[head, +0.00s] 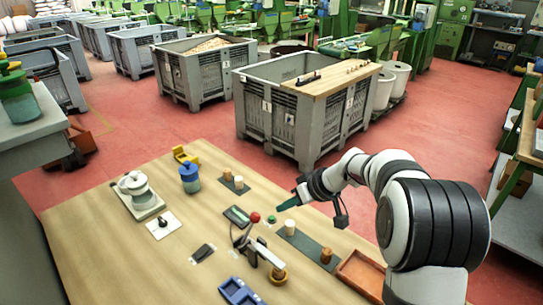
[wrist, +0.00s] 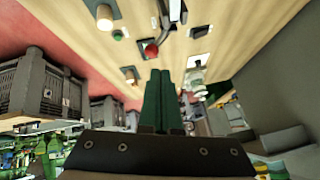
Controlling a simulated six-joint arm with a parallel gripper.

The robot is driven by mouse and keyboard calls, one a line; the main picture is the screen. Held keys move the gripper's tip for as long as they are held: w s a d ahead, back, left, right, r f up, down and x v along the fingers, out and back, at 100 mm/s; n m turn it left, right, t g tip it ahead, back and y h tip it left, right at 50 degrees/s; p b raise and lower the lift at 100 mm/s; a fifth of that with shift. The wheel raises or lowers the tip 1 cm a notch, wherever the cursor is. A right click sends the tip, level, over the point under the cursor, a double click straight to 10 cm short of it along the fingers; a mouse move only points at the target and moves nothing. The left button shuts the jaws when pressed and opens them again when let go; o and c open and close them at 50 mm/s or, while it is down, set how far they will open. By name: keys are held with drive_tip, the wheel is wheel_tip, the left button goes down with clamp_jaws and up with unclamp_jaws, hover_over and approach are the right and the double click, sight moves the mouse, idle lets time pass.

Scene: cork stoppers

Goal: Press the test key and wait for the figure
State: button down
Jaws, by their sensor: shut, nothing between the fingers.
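A small green key (head: 272,219) sits on the bench beside the red-knobbed lever; it also shows at the upper left of the wrist view (wrist: 117,35). A dark box with a greenish face (head: 237,215), perhaps the display, lies left of the lever; no figure is readable on it. My gripper (head: 282,206) is shut and empty, its green fingers pointing left. In the head view it appears near the key and above the bench, apart from it. In the wrist view the closed fingertips (wrist: 160,72) point toward the bench, below the red knob.
The lever's red knob (head: 255,217) stands up close to the key. A pale cylinder (head: 290,228) and a cork (head: 326,256) stand on a dark mat. A brown tray (head: 360,274) and blue tray (head: 238,291) lie in front. The bench's left front is mostly clear.

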drive_tip(key=w+d+f+n+t, duration=0.2)
drive_tip(key=w+f, duration=0.4)
drive_tip(key=w, duration=0.3)
drive_tip(key=shift+d+f+n, duration=0.35)
drive_tip(key=shift+d+n, duration=0.05)
drive_tip(key=shift+d, duration=0.15)
hover_over(272, 218)
drive_tip(key=s+d, duration=0.1)
wheel_tip(272, 218, down, 7)
drive_tip(key=shift+f, duration=0.15)
wheel_tip(272, 218, down, 3)
drive_tip(key=shift+r, duration=0.15)
drive_tip(key=shift+f, duration=0.55)
